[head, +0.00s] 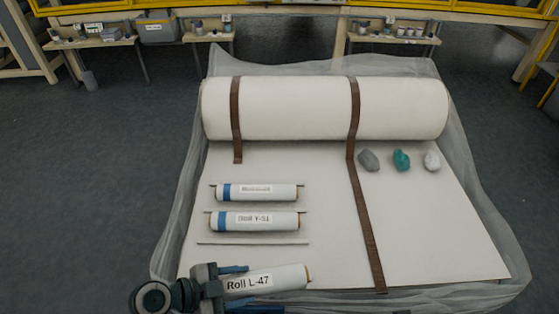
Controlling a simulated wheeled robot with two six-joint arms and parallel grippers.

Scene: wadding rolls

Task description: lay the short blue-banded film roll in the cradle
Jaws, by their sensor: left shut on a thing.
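My left gripper (234,288) is shut on a white roll (288,279) labelled "Roll L-47", at the front left of the big white sheet. The roll points right, its right end slightly raised in the picture. The fingers cover its left end, so I cannot tell whether it has a blue band. Two white rolls with blue bands, a back one (275,192) and a front one (280,221), lie parallel among thin dark rails. The frontmost rail (253,242) lies bare before them; these rails may be the cradle. My right gripper is not in view.
A large white wadding roll (295,108) with two brown straps (354,110) lies across the back of the sheet (440,240). Grey (369,160), teal (401,160) and white (432,161) lumps sit at right. The sheet's right front is clear.

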